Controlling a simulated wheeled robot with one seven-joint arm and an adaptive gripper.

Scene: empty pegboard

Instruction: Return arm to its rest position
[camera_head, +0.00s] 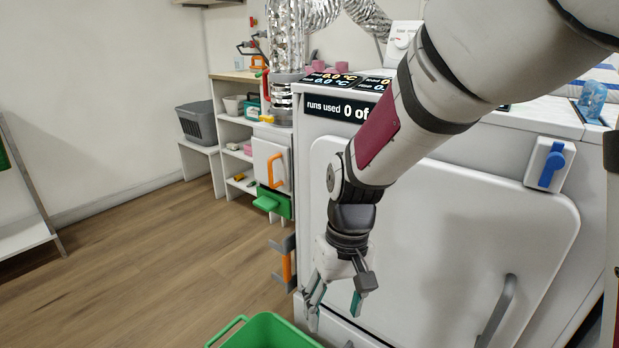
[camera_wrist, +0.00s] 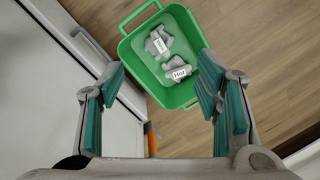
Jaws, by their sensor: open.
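My gripper (camera_head: 335,294) hangs pointing down at the end of my arm, in front of the white machine's door (camera_head: 440,220). In the wrist view its two teal-padded fingers (camera_wrist: 160,95) are wide apart with nothing between them. Below it stands a green bin (camera_head: 262,332), cut off by the bottom edge of the head view. The wrist view shows grey pieces in the bin, one with a label reading "Hot" (camera_wrist: 181,72) and another with a white label (camera_wrist: 159,43). The gripper is above the bin and apart from it.
The machine's door handle (camera_head: 497,312) is right of my gripper. An orange handle (camera_head: 287,268) is close on its left. Shelves with a grey basket (camera_head: 197,122) and a green drawer (camera_head: 270,203) stand further back. The wooden floor (camera_head: 140,260) at left is clear.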

